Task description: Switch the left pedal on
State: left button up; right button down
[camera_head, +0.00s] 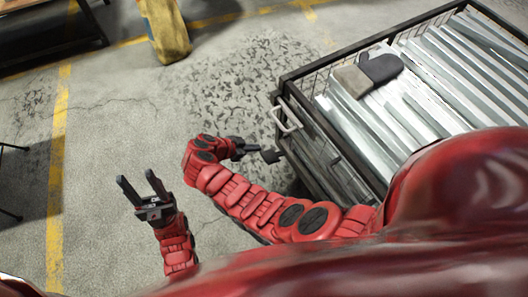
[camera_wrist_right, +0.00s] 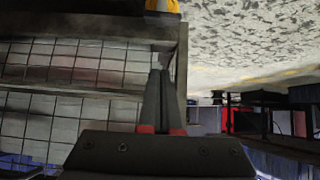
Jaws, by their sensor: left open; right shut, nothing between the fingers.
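A small dark pedal-like plate (camera_head: 271,156) sticks out low at the near left corner of the wire-sided cart (camera_head: 335,135). I cannot tell whether it is on or off, and no second pedal is clearly visible. My right gripper (camera_head: 256,147) is shut and empty, with its fingertips just left of this plate; I cannot tell whether they touch. In the right wrist view the shut fingers (camera_wrist_right: 160,75) point toward a small grey piece (camera_wrist_right: 162,62) by the cart's dark frame post (camera_wrist_right: 181,65). My left gripper (camera_head: 137,178) is open and empty above bare floor.
The cart holds several metal brackets (camera_head: 440,100), with a grey and tan glove (camera_head: 372,75) on top. A pale handle (camera_head: 287,115) sits on its left end. A yellow post (camera_head: 163,28) and a dark table (camera_head: 50,35) stand behind.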

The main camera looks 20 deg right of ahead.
jog(key=b+x, duration=0.2)
jog(key=x, duration=0.7)
jog(key=shift+d+f, duration=0.2)
jog(key=shift+f, duration=0.05)
jog(key=shift+a+f+b, duration=0.2)
jog(key=shift+f+b, duration=0.1)
jog(key=shift+f, duration=0.25)
jog(key=shift+a+f+b, duration=0.2)
jog(key=shift+f+b, duration=0.05)
jog(key=shift+f, duration=0.3)
jog(key=shift+s+a+f+b, duration=0.15)
jog(key=shift+a+f+b, duration=0.25)
jog(key=shift+f, duration=0.25)
